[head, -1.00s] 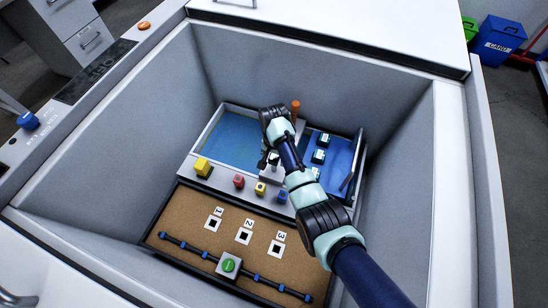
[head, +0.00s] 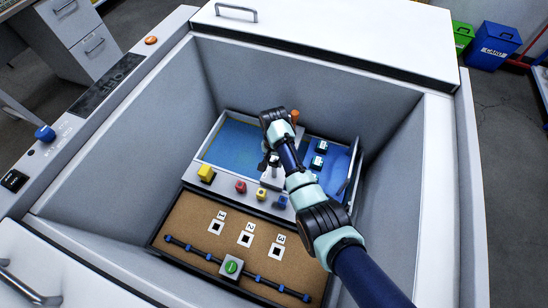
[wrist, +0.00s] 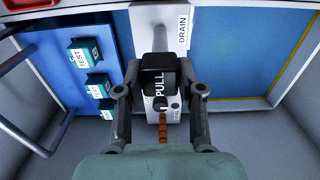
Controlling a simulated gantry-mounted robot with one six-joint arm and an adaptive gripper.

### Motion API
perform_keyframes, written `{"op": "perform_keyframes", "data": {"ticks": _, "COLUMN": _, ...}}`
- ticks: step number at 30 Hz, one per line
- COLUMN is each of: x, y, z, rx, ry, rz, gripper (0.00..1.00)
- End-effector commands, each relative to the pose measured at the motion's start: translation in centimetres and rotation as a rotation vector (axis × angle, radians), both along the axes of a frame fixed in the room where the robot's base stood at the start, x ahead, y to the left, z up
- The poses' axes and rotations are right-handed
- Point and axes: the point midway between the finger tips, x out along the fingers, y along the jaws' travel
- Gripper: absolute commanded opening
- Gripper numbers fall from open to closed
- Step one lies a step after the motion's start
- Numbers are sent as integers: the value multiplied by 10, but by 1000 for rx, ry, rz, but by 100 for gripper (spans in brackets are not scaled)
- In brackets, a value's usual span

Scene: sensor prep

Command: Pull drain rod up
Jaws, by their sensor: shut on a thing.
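The drain rod's black handle (wrist: 159,80), marked PULL, shows in the middle of the wrist view, in front of a pale block with a DRAIN label (wrist: 182,28). My gripper (wrist: 161,92) has one finger on each side of this handle and is shut on it. In the head view my gripper (head: 270,160) points down over the divider between the two blue basins. My wrist and fingers hide most of the handle there.
A blue basin (head: 235,148) lies left of the divider. Several TEST-labelled pieces (wrist: 83,54) stand on the blue area right of it in the head view. Colored knobs (head: 261,194) line the front ledge. A brown board (head: 200,235) lies nearer. Grey walls (head: 130,160) enclose everything.

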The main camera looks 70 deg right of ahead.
Motion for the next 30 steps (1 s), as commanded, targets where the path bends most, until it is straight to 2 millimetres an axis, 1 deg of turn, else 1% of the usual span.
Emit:
{"op": "perform_keyframes", "data": {"ticks": 1, "x": 2, "y": -2, "z": 5, "rx": -4, "ry": -3, "rz": 0, "gripper": 0}}
{"op": "perform_keyframes", "data": {"ticks": 6, "x": 2, "y": -3, "z": 6, "rx": -6, "ry": -5, "rz": 0, "gripper": 0}}
{"op": "perform_keyframes", "data": {"ticks": 7, "x": 2, "y": -3, "z": 6, "rx": -6, "ry": -5, "rz": 0, "gripper": 40}}
{"op": "perform_keyframes", "data": {"ticks": 11, "x": 2, "y": -3, "z": 6, "rx": -6, "ry": -5, "rz": 0, "gripper": 62}}
{"op": "perform_keyframes", "data": {"ticks": 19, "x": 2, "y": -2, "z": 4, "rx": -4, "ry": -4, "rz": 0, "gripper": 62}}
{"op": "perform_keyframes", "data": {"ticks": 22, "x": 2, "y": -2, "z": 9, "rx": -4, "ry": -4, "rz": 0, "gripper": 62}}
{"op": "perform_keyframes", "data": {"ticks": 23, "x": 2, "y": -2, "z": 12, "rx": -5, "ry": -4, "rz": 0, "gripper": 62}}
{"op": "perform_keyframes", "data": {"ticks": 26, "x": 2, "y": -2, "z": 31, "rx": -7, "ry": -6, "rz": 0, "gripper": 62}}
{"op": "perform_keyframes", "data": {"ticks": 30, "x": 2, "y": -3, "z": 68, "rx": -8, "ry": -7, "rz": 0, "gripper": 62}}
